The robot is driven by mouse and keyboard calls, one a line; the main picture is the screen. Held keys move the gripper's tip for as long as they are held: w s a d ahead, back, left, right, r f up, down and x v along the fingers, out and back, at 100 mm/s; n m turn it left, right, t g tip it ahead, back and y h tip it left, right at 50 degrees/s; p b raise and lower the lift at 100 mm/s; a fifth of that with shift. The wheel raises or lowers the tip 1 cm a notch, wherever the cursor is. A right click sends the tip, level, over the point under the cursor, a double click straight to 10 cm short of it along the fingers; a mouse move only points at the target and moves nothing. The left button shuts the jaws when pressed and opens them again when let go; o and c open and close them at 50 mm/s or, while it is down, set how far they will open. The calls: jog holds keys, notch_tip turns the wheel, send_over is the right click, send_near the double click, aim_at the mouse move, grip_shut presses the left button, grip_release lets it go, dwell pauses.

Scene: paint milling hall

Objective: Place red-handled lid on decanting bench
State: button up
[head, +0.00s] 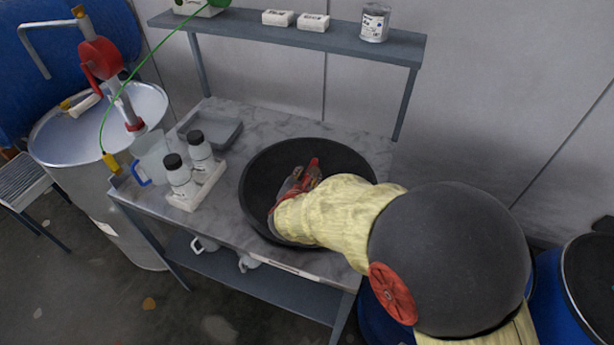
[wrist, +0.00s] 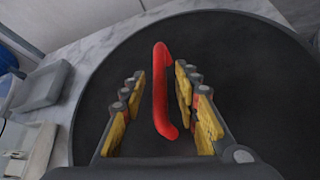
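The lid is a large round black disc (head: 262,170) on the right half of the grey marbled decanting bench (head: 232,232), apparently flat on its top. It fills most of the wrist view (wrist: 240,50). Its red bar handle (wrist: 161,90) stands between the two fingers of my gripper (wrist: 161,95), with a gap on both sides. In the head view my gripper (head: 296,186) is over the lid's middle, and the handle's tip (head: 314,163) shows past it. My gripper is open. My yellow-sleeved arm hides the lid's right front part.
White bottles with black caps (head: 180,176) stand in a tray on the bench's left, beside a clear jug (head: 150,155) and a grey tray (head: 212,131). A shelf (head: 340,42) with a can (head: 374,22) runs above the back. A steel drum (head: 75,150) stands left.

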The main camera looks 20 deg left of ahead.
jog(key=shift+r, duration=0.1)
jog(key=shift+s+r, duration=0.25)
jog(key=p+v, duration=0.3)
jog(key=v, duration=0.8)
jog(key=shift+s, duration=0.15)
jog(key=shift+d+r, duration=0.1)
